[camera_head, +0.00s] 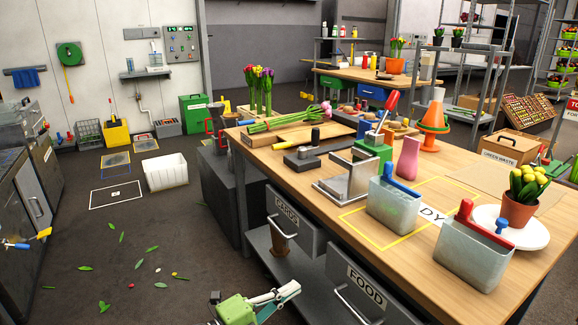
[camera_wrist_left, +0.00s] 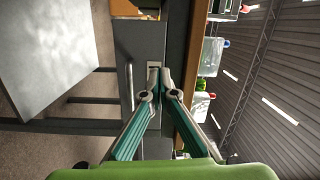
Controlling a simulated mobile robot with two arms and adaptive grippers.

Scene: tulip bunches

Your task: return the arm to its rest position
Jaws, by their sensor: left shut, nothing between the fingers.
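My left gripper (camera_head: 292,288) shows at the bottom of the head view, with its green body and pale fingers low in front of the wooden workbench (camera_head: 465,175). Its fingers point right, towards the grey drawer fronts under the bench top. In the left wrist view, the two teal-and-grey fingers (camera_wrist_left: 159,76) meet at their tips with nothing between them. That view is turned sideways, with a drawer front and handle beyond the fingertips. My right gripper is not in view.
The FOOD drawer (camera_head: 362,288) and CARDS drawer (camera_head: 290,218) are close to my left gripper.

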